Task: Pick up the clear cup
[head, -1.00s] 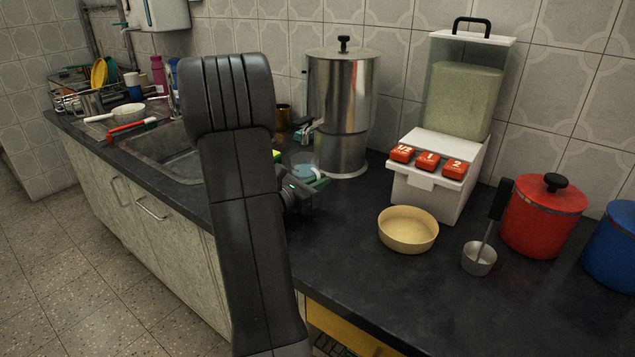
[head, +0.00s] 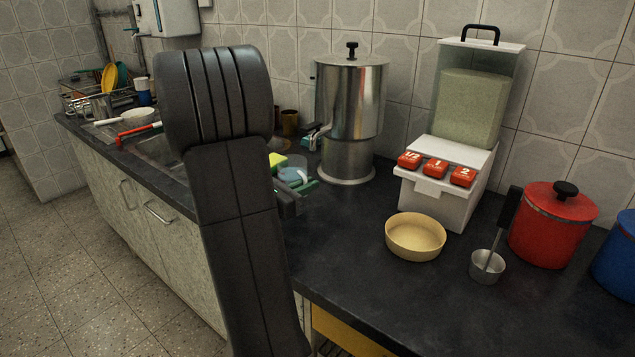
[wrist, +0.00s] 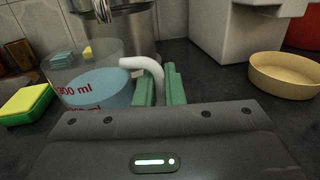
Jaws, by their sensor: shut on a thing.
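The clear cup (wrist: 100,62) is see-through, with red "300 ml" markings, light-blue contents and a white handle (wrist: 146,68). In the head view the cup (head: 293,174) is small and partly hidden behind my arm and gripper. My gripper (wrist: 160,86) has green finger pads, one on each side of the white handle, and is shut on it. The gripper also shows in the head view (head: 301,191). The cup looks upright. Its base is hidden, so I cannot tell how far it is from the counter.
A steel urn (head: 349,110) with a tap stands behind the cup. A yellow-green sponge (wrist: 26,101) lies left of it. A beige bowl (head: 415,238), a white dispenser (head: 442,186), a metal scoop (head: 487,266) and a red canister (head: 552,228) stand right. The dark counter between is clear.

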